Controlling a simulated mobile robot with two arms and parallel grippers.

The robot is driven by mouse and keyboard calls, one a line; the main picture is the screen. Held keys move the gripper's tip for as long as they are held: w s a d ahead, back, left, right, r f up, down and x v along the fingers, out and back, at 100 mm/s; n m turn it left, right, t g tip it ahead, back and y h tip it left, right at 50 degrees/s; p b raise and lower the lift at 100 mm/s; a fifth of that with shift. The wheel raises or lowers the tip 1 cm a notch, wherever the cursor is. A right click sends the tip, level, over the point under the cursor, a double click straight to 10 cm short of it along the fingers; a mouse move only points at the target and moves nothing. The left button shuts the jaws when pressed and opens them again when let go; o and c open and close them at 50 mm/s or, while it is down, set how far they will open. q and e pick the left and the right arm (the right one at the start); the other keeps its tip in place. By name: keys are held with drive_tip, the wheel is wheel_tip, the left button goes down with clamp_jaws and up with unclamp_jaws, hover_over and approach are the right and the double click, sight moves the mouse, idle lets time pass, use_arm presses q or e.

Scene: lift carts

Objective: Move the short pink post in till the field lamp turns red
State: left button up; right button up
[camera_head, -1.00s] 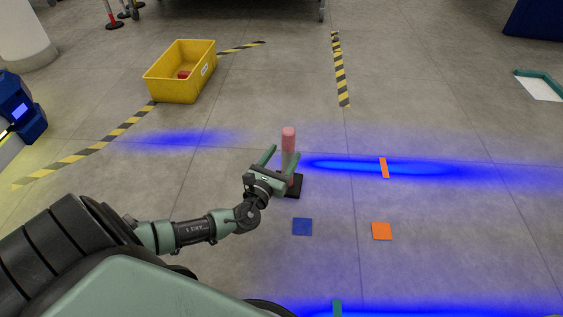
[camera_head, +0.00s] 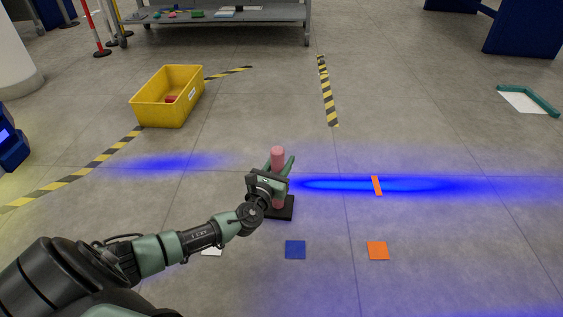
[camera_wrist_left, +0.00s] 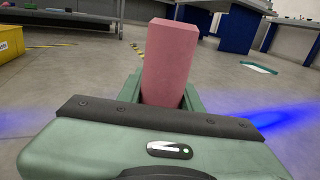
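The short pink post (camera_head: 278,160) stands upright on a black base (camera_head: 283,208) on the floor. My left gripper (camera_head: 279,166) is at the post, with one finger on each side of it. In the left wrist view the post (camera_wrist_left: 170,62) rises between the fingers (camera_wrist_left: 162,95), and they look open around it. Whether they touch it is hard to see. The gripper hides part of the post's lower half. My right gripper is not in view. I cannot make out a red lamp.
A blue light strip (camera_head: 400,185) with an orange mark (camera_head: 377,186) lies right of the post. Blue (camera_head: 295,250) and orange (camera_head: 377,251) squares lie nearer. A yellow crate (camera_head: 168,97) stands back left. A grey cart (camera_head: 220,22) is behind. Floor between is open.

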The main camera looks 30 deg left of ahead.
use_arm(q)
clamp_jaws()
idle(1.0)
drive_tip(key=shift+r, duration=0.2)
drive_tip(key=shift+r+p, duration=0.25)
drive_tip(key=shift+p, duration=0.1)
drive_tip(key=shift+a, duration=0.1)
idle(1.1)
drive_tip(key=shift+s+a+b, duration=0.2)
drive_tip(key=shift+s+a, duration=0.3)
drive_tip(key=shift+a, duration=0.35)
drive_tip(key=shift+s+a+b, duration=0.15)
drive_tip(key=shift+s+a, duration=0.35)
drive_tip(key=shift+a, duration=0.4)
drive_tip(key=shift+s+a+b, duration=0.25)
drive_tip(key=shift+s+a, duration=0.3)
drive_tip(key=shift+a, duration=0.25)
drive_tip(key=shift+s+a+b, duration=0.25)
drive_tip(key=shift+s+a, duration=0.25)
drive_tip(key=shift+a, duration=0.3)
